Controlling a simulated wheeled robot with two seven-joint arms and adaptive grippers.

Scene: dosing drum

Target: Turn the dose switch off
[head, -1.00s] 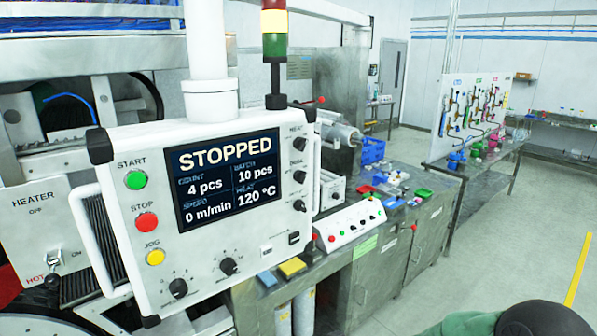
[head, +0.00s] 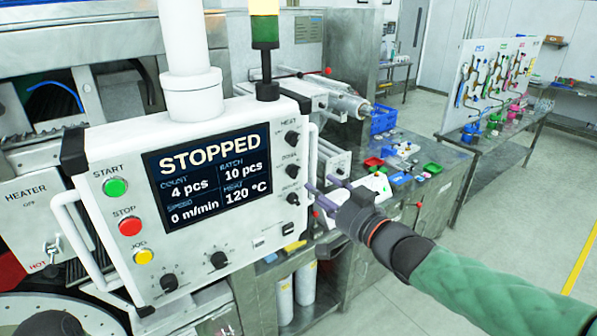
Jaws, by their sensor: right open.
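The white control console (head: 215,285) has a screen reading STOPPED, with count 4 pcs and batch 10 pcs. A column of black rotary knobs runs down its right side. The top one is labelled HEAT (head: 292,138). The middle knob (head: 293,171) seems to be the dose switch, but its label is blurred and I cannot tell its setting. A lower knob (head: 292,198) sits below it. My right gripper (head: 311,191) is open and empty, just right of the lower knobs, by the console's right handle; contact cannot be told.
Green start (head: 115,187), red stop (head: 130,226) and yellow jog (head: 143,256) buttons line the console's left side. Its right handle (head: 312,150) stands beside the knobs. A bench with a blue crate (head: 383,118) lies behind my right arm. The floor at right is clear.

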